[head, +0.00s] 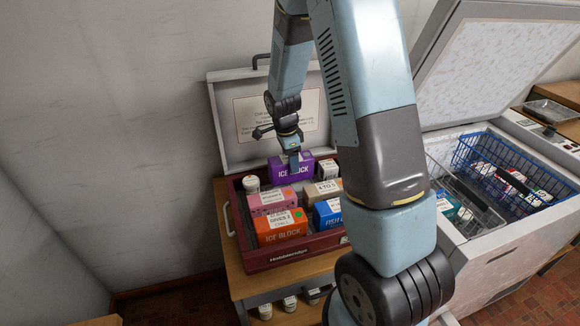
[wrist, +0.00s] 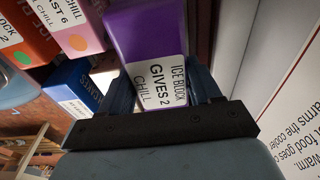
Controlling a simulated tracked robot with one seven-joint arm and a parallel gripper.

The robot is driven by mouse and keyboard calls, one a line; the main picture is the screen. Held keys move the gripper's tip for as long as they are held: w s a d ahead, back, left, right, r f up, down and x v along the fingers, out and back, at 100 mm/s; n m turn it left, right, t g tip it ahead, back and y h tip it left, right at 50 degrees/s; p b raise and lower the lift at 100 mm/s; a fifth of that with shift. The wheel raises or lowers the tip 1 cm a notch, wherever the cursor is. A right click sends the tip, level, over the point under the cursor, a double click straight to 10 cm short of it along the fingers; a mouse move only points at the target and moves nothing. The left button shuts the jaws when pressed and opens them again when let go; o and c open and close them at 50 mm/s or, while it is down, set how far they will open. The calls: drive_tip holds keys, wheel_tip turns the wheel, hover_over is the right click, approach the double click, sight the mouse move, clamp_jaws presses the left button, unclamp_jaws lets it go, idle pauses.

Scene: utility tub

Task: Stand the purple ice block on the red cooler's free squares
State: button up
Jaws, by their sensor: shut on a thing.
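The purple ice block (head: 282,172) is at the back of the red cooler (head: 262,260), near its raised lid. It also shows in the wrist view (wrist: 145,38), with a white label reading "ICE BLOCK GIVES 2 CHILL". My gripper (head: 294,159) reaches down from above and is shut on the block's labelled end, one finger on each side in the wrist view (wrist: 162,85). The block looks roughly upright. Its underside is hidden behind the packs in front, so I cannot tell whether it touches the cooler floor. The cooler's free squares are not clearly visible.
In the cooler stand an orange ice block (head: 281,232), a pink box (head: 271,200), a blue fish box (head: 328,216), a tan box (head: 322,191) and a white-capped tub (head: 251,184). The open lid (head: 229,118) rises behind. A chest freezer with a blue basket (head: 487,165) stands right.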

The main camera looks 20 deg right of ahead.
drive_tip(key=shift+f, duration=1.3)
drive_tip(key=shift+f, duration=0.65)
drive_tip(key=o, duration=1.5)
drive_tip(key=shift+r, duration=0.1)
